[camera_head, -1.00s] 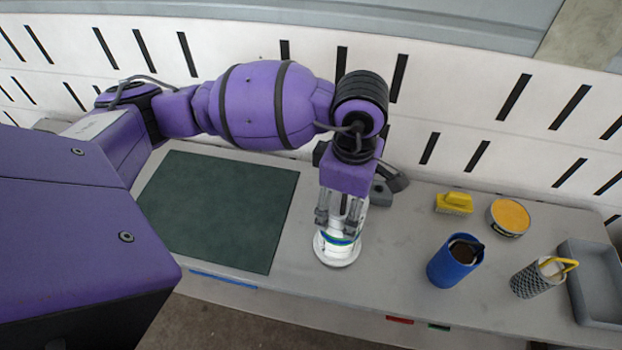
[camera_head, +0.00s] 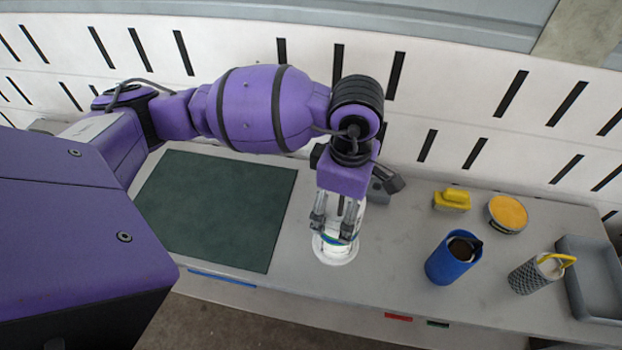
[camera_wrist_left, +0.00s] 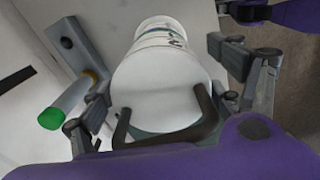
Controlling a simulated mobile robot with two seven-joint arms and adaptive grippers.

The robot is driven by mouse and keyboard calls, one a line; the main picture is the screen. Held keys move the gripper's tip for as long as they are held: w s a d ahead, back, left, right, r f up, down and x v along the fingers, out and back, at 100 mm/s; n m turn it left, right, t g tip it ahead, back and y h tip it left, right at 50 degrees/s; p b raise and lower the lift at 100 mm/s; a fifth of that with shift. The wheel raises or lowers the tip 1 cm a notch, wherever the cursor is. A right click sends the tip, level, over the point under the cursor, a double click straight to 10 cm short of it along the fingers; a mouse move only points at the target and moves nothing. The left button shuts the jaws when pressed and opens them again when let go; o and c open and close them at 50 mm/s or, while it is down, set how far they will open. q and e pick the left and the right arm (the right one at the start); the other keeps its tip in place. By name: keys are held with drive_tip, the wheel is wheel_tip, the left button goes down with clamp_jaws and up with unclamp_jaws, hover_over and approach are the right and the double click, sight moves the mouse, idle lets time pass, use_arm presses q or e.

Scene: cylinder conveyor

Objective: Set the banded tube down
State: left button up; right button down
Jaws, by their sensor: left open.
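The banded tube (camera_head: 357,219) is white with blue and green bands near its lower part. It stands at the middle of the grey table, just right of the dark green mat (camera_head: 215,210), with a round white surface at its foot. In the left wrist view the tube (camera_wrist_left: 160,88) fills the middle, with its bands at the far end. My left gripper (camera_head: 336,229) is open and points down, with its fingers on either side of the tube. The fingers partly hide the tube in the head view.
To the right stand a blue cup (camera_head: 453,262), a patterned mug (camera_head: 530,277) with a yellow handle, a yellow block (camera_head: 451,201), an orange-topped tin (camera_head: 507,214) and a grey tray (camera_head: 583,300). A green-tipped rod (camera_wrist_left: 62,108) shows in the left wrist view.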

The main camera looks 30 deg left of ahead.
use_arm(q)
wheel_tip(320, 180, up, 12)
drive_tip(key=shift+r, duration=0.15)
idle(0.3)
